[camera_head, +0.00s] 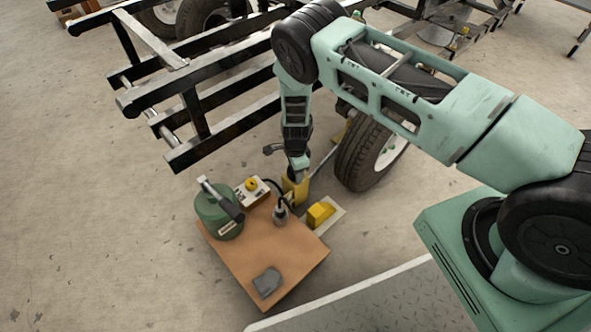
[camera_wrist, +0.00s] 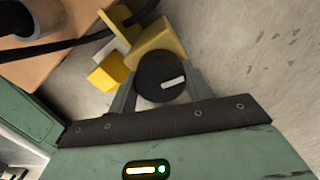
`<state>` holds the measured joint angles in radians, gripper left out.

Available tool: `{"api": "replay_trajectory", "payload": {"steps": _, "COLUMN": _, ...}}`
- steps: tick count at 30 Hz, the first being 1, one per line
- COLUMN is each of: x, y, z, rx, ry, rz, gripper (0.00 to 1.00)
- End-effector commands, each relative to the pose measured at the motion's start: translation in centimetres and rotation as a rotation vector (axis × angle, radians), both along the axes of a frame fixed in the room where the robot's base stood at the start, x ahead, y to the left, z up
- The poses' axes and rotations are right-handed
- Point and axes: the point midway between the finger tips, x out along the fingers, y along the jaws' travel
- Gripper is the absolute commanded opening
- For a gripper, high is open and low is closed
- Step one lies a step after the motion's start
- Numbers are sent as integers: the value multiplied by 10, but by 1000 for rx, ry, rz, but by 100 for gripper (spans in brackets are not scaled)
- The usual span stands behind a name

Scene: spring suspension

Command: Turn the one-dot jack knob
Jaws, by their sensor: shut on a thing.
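In the wrist view a round black knob (camera_wrist: 162,78) with a white bar mark sits between the two grey fingers of my gripper (camera_wrist: 160,92). The gripper is shut on it. The knob is at the end of a yellow jack body (camera_wrist: 158,42). In the head view my gripper (camera_head: 298,172) points down at the yellow jack (camera_head: 295,190), close to the tyre, and the knob is hidden there. I cannot make out any dots on the jack or knob.
A brown board (camera_head: 265,250) lies left of the jack with a green canister (camera_head: 212,215), a white box with a yellow button (camera_head: 252,190) and a grey piece (camera_head: 267,283). A yellow block (camera_head: 320,214) stands nearby. The wheel (camera_head: 368,150) and black frame (camera_head: 200,110) are close.

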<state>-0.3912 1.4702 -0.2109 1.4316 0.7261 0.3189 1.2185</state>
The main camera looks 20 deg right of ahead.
Motion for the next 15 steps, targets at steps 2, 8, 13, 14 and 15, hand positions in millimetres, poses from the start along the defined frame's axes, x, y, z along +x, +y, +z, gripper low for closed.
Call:
{"api": "replay_trajectory", "payload": {"steps": 2, "x": 0, "y": 0, "z": 0, "rx": 0, "ry": 0, "rz": -3, "gripper": 27}}
{"api": "replay_trajectory", "payload": {"steps": 8, "x": 0, "y": 0, "z": 0, "rx": 0, "ry": 0, "rz": -2, "gripper": 27}}
{"api": "replay_trajectory", "payload": {"steps": 13, "x": 0, "y": 0, "z": 0, "rx": 0, "ry": 0, "rz": -1, "gripper": 72}}
{"api": "replay_trajectory", "payload": {"steps": 14, "x": 0, "y": 0, "z": 0, "rx": 0, "ry": 0, "rz": -1, "gripper": 72}}
{"api": "replay_trajectory", "payload": {"steps": 15, "x": 0, "y": 0, "z": 0, "rx": 0, "ry": 0, "rz": -1, "gripper": 72}}
